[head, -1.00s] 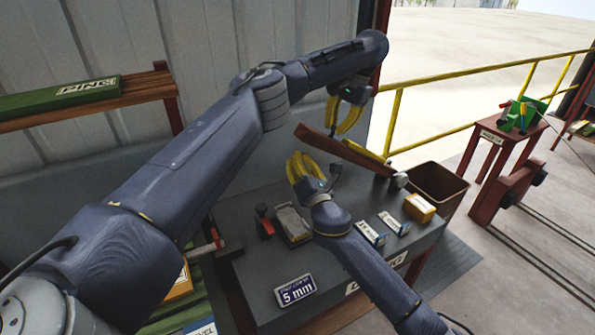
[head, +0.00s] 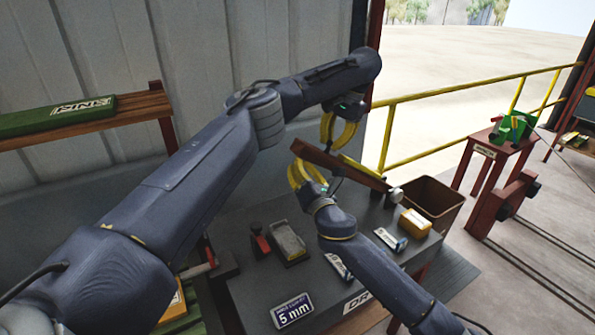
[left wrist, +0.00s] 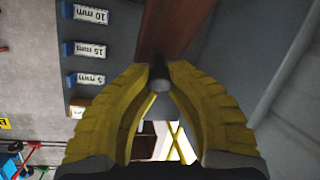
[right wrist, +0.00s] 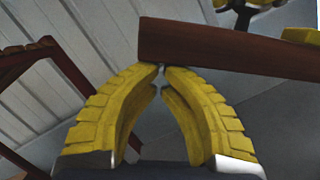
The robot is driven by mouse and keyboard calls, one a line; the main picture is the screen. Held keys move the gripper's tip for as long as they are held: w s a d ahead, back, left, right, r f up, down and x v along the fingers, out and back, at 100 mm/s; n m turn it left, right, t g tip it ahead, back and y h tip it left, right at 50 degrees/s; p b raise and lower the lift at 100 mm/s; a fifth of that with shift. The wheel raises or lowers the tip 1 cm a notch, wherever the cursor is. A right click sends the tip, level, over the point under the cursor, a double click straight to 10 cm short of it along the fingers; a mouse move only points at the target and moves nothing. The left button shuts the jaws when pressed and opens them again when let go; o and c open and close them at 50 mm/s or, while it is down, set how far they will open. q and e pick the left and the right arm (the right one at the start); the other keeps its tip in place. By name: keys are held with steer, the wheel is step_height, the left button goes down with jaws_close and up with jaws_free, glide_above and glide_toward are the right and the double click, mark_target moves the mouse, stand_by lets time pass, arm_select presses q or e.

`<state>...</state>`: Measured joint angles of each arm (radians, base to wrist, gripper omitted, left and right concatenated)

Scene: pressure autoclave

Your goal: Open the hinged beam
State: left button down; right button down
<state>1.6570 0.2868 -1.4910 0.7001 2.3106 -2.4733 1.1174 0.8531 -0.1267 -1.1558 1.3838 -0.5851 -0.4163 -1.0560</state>
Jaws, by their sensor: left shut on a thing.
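The hinged beam (head: 340,164) is a long reddish-brown bar tilted above the dark workbench, its raised end at the left and its lower right end near a metal pivot (head: 396,194). It crosses the top of the left wrist view (left wrist: 168,30) and right wrist view (right wrist: 225,48). My right gripper (head: 303,168) is under the beam's raised end. Its fingertips (right wrist: 162,68) are together at the beam's lower edge; contact is unclear.
A brown bin (head: 432,203) stands right of the bench. A yellow railing (head: 480,93) runs behind.

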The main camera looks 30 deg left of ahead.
arm_select(q)
steer(key=shift+s+a+f, duration=0.1)
steer(key=shift+s+f, duration=0.05)
steer(key=shift+f, duration=0.45)
steer(key=c, duration=1.2)
jaws_free()
steer(key=shift+r, duration=0.1)
steer(key=shift+o, duration=0.4)
steer(key=shift+a, duration=0.15)
steer(key=shift+r, duration=0.1)
